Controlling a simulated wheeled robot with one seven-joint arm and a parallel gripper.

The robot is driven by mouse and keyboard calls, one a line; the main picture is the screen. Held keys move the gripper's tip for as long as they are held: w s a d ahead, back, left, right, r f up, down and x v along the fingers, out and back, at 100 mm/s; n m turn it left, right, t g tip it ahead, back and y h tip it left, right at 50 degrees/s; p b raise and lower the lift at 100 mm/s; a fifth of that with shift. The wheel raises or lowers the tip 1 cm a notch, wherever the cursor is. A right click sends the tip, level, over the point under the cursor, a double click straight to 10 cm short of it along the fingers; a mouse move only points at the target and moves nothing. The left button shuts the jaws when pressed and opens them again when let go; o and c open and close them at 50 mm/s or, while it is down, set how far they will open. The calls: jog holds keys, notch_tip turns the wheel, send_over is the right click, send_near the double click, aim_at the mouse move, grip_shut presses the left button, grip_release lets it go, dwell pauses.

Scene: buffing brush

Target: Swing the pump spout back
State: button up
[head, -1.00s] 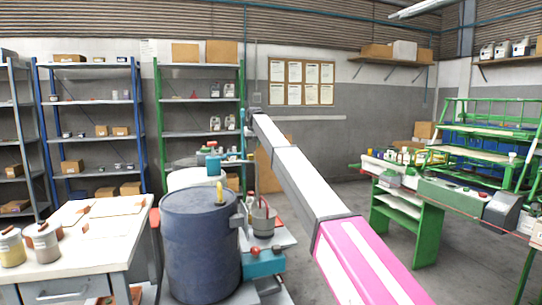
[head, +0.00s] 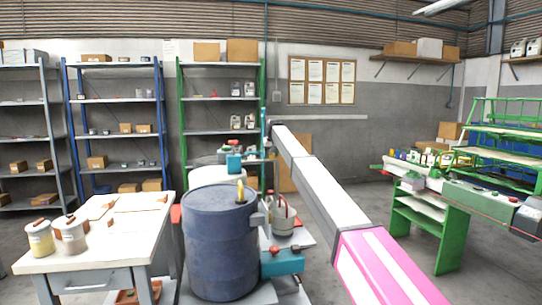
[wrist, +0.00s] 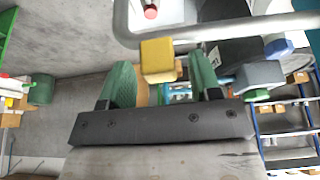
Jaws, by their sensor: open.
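A bent grey pipe (wrist: 225,31) crosses the top of the wrist view, with a yellow block (wrist: 158,60) on its near side; I take it to be the spout, but cannot be sure. My gripper (wrist: 165,88) has two green fingers, spread apart. The yellow block shows between and just beyond them, and no contact is visible. In the head view, a dark blue drum (head: 220,245) stands at the centre with a small yellow part (head: 240,191) at its top. My gripper's fingers cannot be made out there.
A white-topped bench (head: 100,235) with cans stands left of the drum. A grey bucket (head: 283,222) and a teal box (head: 282,262) sit right of it. A green workbench (head: 430,225) stands further right. Shelves line the back wall. Floor between drum and green bench is partly open.

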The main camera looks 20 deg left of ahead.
jog(key=shift+w+f, duration=0.1)
jog(key=shift+f, duration=0.1)
grip_shut()
jog(key=shift+s+d+m, duration=0.25)
jog(key=shift+s+m, duration=0.05)
jog(key=shift+s, duration=0.2)
jog(key=s+d+m+h, duration=0.1)
jog(key=s+m+h, duration=0.2)
jog(key=s+m, duration=0.6)
jog(key=shift+s+d+m+h, duration=0.2)
jog(key=shift+s+m+h, duration=0.15)
jog(key=shift+s, duration=3.7)
grip_release()
jog(key=shift+a+r, duration=0.1)
jog(key=shift+r, duration=0.05)
